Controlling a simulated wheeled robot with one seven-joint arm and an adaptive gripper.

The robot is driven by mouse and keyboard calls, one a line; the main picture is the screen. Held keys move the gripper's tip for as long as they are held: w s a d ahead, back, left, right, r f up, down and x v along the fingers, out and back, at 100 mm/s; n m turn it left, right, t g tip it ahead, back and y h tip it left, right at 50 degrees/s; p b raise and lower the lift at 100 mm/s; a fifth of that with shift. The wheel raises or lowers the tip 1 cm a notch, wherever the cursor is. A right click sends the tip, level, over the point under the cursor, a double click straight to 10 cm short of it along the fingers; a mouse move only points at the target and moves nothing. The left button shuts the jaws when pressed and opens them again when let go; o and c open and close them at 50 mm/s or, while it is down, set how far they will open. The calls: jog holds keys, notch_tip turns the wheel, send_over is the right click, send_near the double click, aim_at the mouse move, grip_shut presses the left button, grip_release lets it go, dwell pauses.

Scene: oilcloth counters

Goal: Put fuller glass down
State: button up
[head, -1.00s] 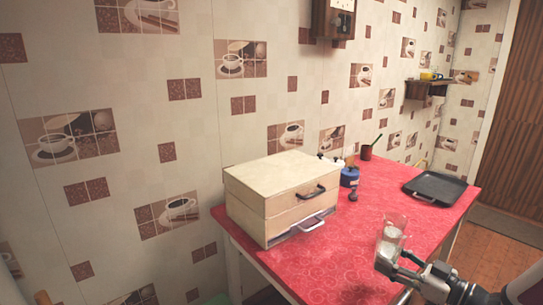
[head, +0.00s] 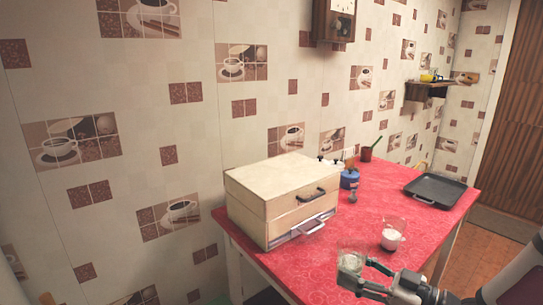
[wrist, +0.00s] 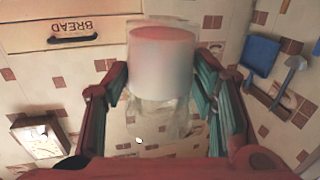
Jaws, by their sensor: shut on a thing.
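My gripper (head: 357,272) is shut on a clear glass (head: 351,261) with whitish contents, above the front part of the red counter (head: 340,230) in the head view. The wrist view shows this held glass (wrist: 160,70) between both fingers, with a thick white fill in one half and clear wall in the other. That view is upside down. I cannot tell whether the held glass touches the counter.
A wooden bread box (head: 278,200) with drawers stands at the left of the counter. Behind are a blue jar (head: 349,179) and a dark red cup (head: 366,154). A black tray (head: 435,189) lies at the back right. The counter's middle is clear.

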aim_at(366, 260)
jog(key=shift+w+a+r+m+t+h+p, duration=0.1)
jog(key=shift+r+m+t+h+p, duration=0.3)
jog(key=shift+r+p, duration=0.35)
jog(key=shift+w+a+r+m+t+h+p, duration=0.1)
jog(key=shift+r+m+t+h+p, duration=0.3)
jog(key=shift+p, duration=0.55)
jog(key=r+m+t+h+p, duration=0.1)
jog(key=p, duration=0.2)
jog(key=shift+r, duration=0.3)
jog(key=shift+s+d+r+m+t+h+p, duration=0.15)
jog(key=shift+r+m+t+h+p, duration=0.3)
jog(key=shift+t+h+p, duration=0.5)
jog(key=shift+s+m+h+p, duration=0.25)
jog(key=shift+m+h+p, duration=0.2)
jog(key=shift+p, duration=0.65)
